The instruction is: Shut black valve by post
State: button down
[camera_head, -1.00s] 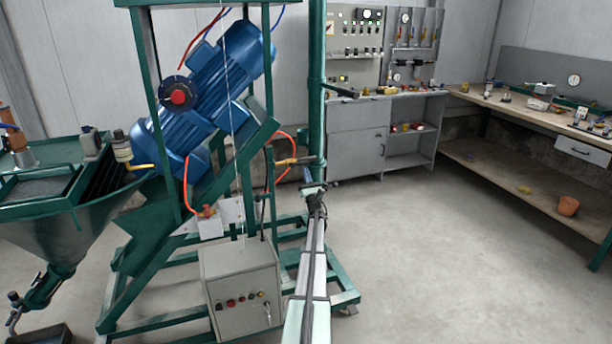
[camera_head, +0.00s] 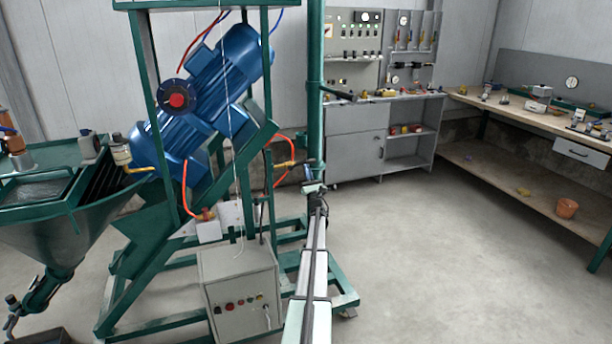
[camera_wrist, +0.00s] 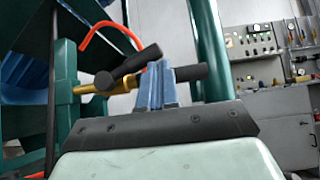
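The valve shows in the wrist view as a brass stem (camera_wrist: 92,88) on a green frame part, with a black handle (camera_wrist: 128,63) slanting up to the right. It shows small in the head view, where the brass piece (camera_head: 285,164) sits left of the green post (camera_head: 314,100). In the wrist view the post (camera_wrist: 211,50) rises right of the valve. My gripper (camera_wrist: 157,80) has its blue-grey fingers close together, in front of the valve and right of its handle. A black cylinder (camera_wrist: 192,72) shows right of the fingers; contact with them is unclear.
An orange hose (camera_wrist: 100,32) curves above the valve. A blue motor (camera_head: 205,100) and a grey control box (camera_head: 240,290) are on the green frame at left. Workbenches (camera_head: 530,120) stand at the back and right. The floor at right is clear.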

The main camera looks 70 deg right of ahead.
aim_at(305, 159)
jog(key=shift+r, duration=1.25)
jog(key=shift+w+a+r, duration=0.15)
jog(key=shift+r, duration=0.45)
jog(key=shift+w+a+r, duration=0.1)
jog(key=shift+r, duration=0.5)
jog(key=n+t+y, duration=0.2)
jog(key=n, duration=0.1)
jog(key=shift+w+r, duration=0.1)
jog(key=shift+r, duration=0.3)
jog(key=n+t+y, duration=0.1)
jog(key=n, duration=0.1)
jog(key=w+a+r+n+y, duration=0.1)
jog(key=y, duration=0.1)
jog(key=shift+a+r+n+t, duration=0.1)
jog(key=shift+r+n+t, duration=0.1)
jog(key=shift+n+t, duration=0.2)
jog(key=s+d+f, duration=0.1)
jog(key=s, duration=0.5)
jog(key=s+d+f, duration=0.1)
jog(key=s+f, duration=0.1)
jog(key=s, duration=0.4)
jog(key=shift+s+d, duration=0.25)
jog(key=shift+s, duration=0.05)
